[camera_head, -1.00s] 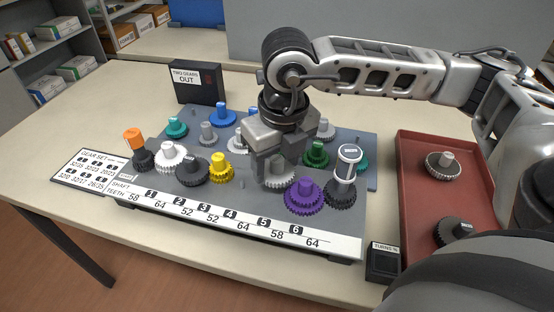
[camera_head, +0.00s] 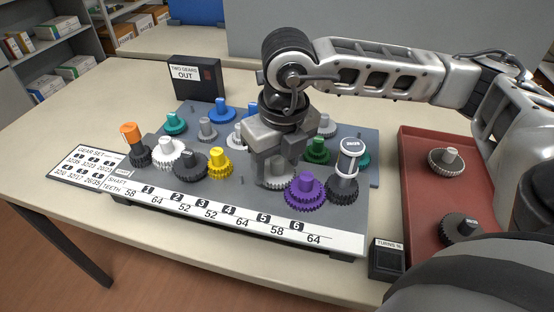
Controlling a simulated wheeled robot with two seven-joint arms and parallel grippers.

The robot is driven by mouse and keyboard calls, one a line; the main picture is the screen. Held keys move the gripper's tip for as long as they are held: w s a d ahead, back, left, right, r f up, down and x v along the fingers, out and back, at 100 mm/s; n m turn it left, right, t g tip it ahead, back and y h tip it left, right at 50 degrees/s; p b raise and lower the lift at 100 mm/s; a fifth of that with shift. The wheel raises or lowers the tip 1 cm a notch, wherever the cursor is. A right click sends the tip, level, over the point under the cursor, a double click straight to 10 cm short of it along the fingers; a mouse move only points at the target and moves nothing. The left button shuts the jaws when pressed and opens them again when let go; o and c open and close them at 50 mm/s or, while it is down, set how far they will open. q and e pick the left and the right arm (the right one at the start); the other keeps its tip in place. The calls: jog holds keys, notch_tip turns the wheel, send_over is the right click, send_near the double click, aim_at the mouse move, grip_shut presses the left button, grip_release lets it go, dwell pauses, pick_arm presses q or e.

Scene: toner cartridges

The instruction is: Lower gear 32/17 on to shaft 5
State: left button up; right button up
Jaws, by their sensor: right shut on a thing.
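My right gripper (camera_head: 282,166) points down over the front row of the gear board and is shut on a light grey gear (camera_head: 276,184), gear 32/17 by its place. The gear is level, behind the label for shaft 5 (camera_head: 264,217), between a thin bare peg (camera_head: 241,181) and the purple gear (camera_head: 305,192). The fingers hide its upper part and shaft 5. I cannot tell whether the gear is around the shaft or just above it. Its edge is very close to the purple gear; contact is unclear. My left gripper is not in view.
White, dark grey and yellow gears (camera_head: 218,163) stand left of the bare peg. A dark gear with a tall handle (camera_head: 343,185) stands right of the purple one. Several gears stand behind. A red tray (camera_head: 412,225) with two gears lies at right.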

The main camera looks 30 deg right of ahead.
aim_at(284, 177)
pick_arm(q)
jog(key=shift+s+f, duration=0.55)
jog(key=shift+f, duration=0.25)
pick_arm(e)
jog(key=shift+f, duration=0.15)
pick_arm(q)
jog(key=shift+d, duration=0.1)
pick_arm(e)
jog(key=o, duration=1.1)
jog(key=shift+c, duration=0.2)
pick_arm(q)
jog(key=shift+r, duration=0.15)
pick_arm(e)
jog(key=shift+r, duration=0.7)
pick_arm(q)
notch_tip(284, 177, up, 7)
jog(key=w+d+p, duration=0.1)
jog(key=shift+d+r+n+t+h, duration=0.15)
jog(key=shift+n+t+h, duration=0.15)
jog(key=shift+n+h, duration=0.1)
pick_arm(e)
notch_tip(284, 177, up, 14)
jog(key=s, duration=0.2)
jog(key=shift+r, duration=0.25)
